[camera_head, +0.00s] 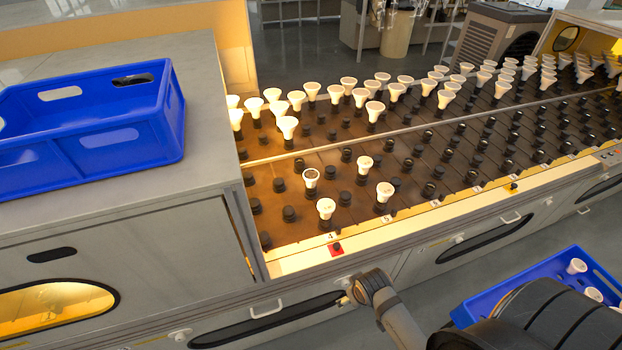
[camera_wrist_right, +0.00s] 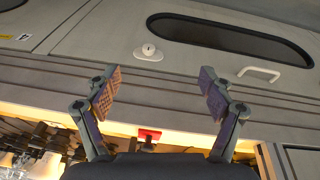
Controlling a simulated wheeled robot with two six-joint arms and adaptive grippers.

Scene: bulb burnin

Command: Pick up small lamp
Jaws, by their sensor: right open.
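Small white lamps stand upright in black sockets on the brown rack (camera_head: 290,238). Near the front are a lamp with a dark-ringed face (camera_head: 311,176), a lamp at the edge (camera_head: 326,208), one to its right (camera_head: 385,191) and one behind (camera_head: 364,163). I cannot tell which is the task's lamp. My right gripper (camera_wrist_right: 160,90) is open and empty, its two fingers spread before the grey machine front. Blurred lamps (camera_wrist_right: 8,158) show at lower left of the right wrist view. My left gripper is not in view.
A blue crate (camera_head: 120,135) stands on the grey counter at left. Another blue crate (camera_head: 480,300) at lower right holds lamps, partly hidden by my arm. Dense rows of lamps fill the back. A red switch (camera_head: 336,249) sits on the rack's front edge.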

